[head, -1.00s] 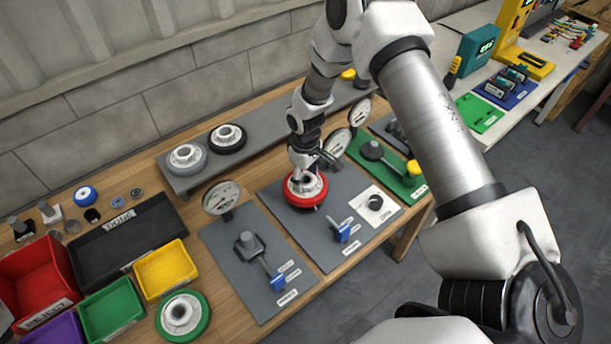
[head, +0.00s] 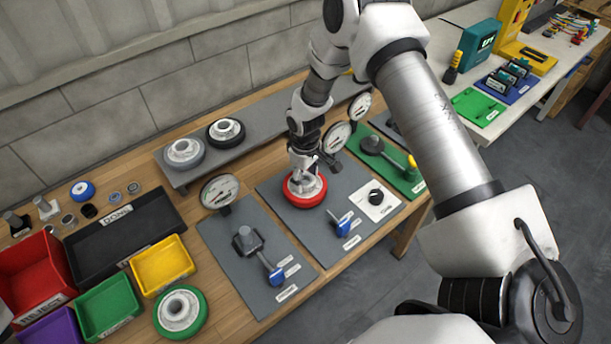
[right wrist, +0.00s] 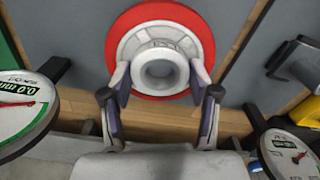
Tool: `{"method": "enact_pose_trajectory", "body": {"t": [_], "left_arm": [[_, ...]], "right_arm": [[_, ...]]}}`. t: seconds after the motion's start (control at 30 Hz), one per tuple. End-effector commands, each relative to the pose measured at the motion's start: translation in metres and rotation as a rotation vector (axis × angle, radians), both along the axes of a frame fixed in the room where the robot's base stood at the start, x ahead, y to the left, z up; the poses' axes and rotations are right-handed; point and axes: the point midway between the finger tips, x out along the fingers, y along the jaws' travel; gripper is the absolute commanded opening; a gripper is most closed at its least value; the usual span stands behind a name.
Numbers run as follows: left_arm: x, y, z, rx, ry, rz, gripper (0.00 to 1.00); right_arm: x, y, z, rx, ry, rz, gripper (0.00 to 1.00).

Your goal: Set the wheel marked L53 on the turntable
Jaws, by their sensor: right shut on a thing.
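A red-rimmed wheel (head: 304,199) with a pale hub is at the back of the middle grey plate (head: 318,247). My right gripper (head: 304,178) comes down from above, shut on its hub. The right wrist view shows the wheel (right wrist: 121,46) with one finger of the gripper (right wrist: 160,90) on each side of the hub. Marks on the hub are too small to read. Any turntable under the wheel is hidden, and I cannot tell whether the wheel touches down. My left gripper is not in view.
Dial gauges (head: 219,191) stand close by. A blue-handled clamp (head: 342,226) is in front of the wheel. A grey-rimmed wheel (head: 184,153) and black-rimmed wheel (head: 226,132) sit on the rear shelf. A green-rimmed wheel (head: 181,312) lies near the bins at front left.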

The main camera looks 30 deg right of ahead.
Motion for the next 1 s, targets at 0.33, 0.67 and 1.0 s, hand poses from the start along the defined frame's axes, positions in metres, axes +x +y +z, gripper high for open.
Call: {"method": "enact_pose_trajectory", "body": {"t": [0.33, 0.67, 1.0], "left_arm": [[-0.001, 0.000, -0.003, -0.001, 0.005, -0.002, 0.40], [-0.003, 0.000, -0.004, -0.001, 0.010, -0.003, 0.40], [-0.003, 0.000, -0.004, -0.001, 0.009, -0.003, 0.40]], "right_arm": [[0.000, 0.000, -0.002, 0.000, 0.001, 0.000, 0.90], [0.000, 0.000, 0.001, 0.001, 0.001, 0.000, 0.90], [0.000, -0.001, 0.057, 0.001, -0.003, 0.000, 0.90]]}}
